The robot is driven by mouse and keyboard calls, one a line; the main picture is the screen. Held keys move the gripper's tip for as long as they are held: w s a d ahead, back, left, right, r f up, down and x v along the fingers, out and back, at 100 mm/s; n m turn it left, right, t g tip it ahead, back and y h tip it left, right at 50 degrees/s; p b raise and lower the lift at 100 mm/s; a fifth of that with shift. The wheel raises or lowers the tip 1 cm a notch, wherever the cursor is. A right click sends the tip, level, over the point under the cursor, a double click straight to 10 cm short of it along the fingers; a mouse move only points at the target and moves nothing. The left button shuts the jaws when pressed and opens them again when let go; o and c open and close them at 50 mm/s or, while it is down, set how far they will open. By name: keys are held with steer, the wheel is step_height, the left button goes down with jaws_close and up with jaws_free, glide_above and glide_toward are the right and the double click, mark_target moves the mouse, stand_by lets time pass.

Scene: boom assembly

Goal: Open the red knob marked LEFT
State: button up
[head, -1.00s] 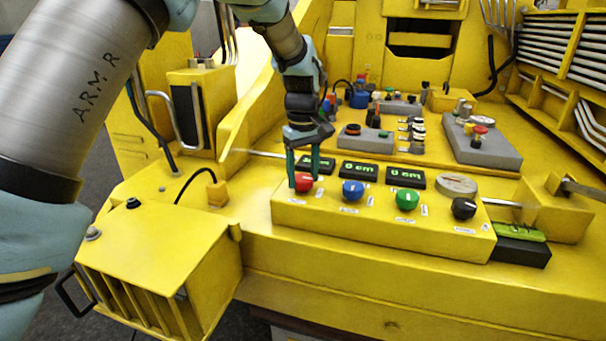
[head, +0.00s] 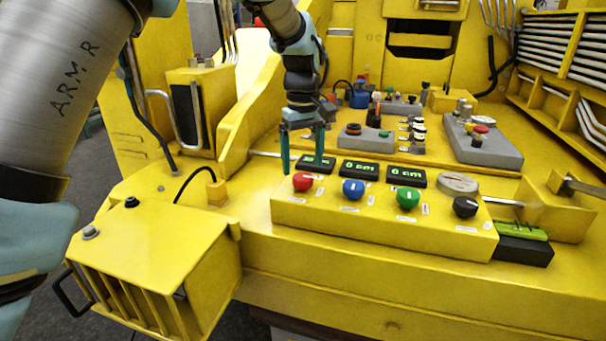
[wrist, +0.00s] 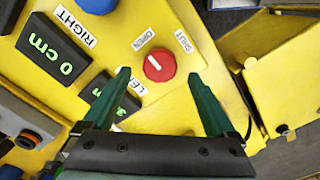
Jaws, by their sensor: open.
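The red knob (head: 303,182) sits at the left end of the yellow control box. The wrist view shows it (wrist: 162,70) with OPEN and SHUT labels above and a partly hidden label starting "LE" below left. Its white mark points up-left, to the OPEN side of that view. My gripper (head: 302,166) is open and empty, apart from the knob and above it in the head view. In the wrist view, the two green fingers (wrist: 160,76) stand wide apart, with the knob in the gap between them.
Blue (head: 353,189), green (head: 408,198) and black (head: 465,206) knobs follow to the right on the box. Green-lit displays (head: 358,170) stand behind them. A yellow slatted housing (head: 150,260) stands at the front left. Open space lies above the knobs.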

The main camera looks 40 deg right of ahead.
mark_target(302, 176)
step_height(302, 176, up, 7)
steer(key=b, duration=0.1)
steer(key=shift+r, duration=0.15)
stand_by(0.5)
